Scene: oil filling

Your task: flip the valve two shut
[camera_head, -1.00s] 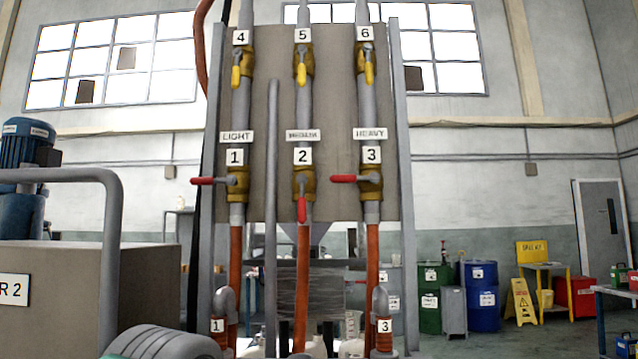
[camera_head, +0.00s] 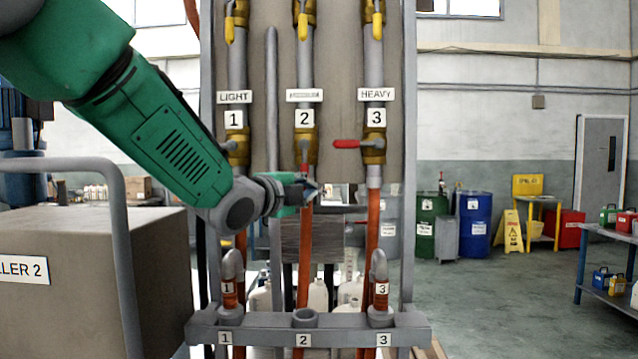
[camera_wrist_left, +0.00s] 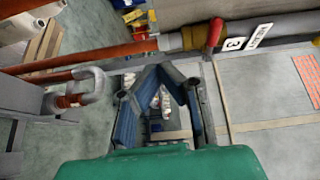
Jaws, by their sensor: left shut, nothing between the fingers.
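Valve two (camera_head: 304,146) is a brass valve on the middle pipe, under the white 2 label. Its red handle (camera_head: 304,168) points down along the pipe, and its lower part is hidden behind my left gripper. My left gripper (camera_head: 313,189) is shut and empty, with its tips at the lower part of that handle. I cannot tell whether they touch. In the left wrist view the gripper's blue-padded fingers (camera_wrist_left: 160,82) show in the middle, and I cannot make out valve two there. My right gripper is not in view.
Valve three (camera_head: 373,146) is on the right, its red handle (camera_head: 346,144) pointing left. Valve one (camera_head: 238,146) is partly hidden by my arm. Orange hoses (camera_head: 372,230) hang below. A grey rail (camera_head: 345,337) with sockets crosses lower down.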

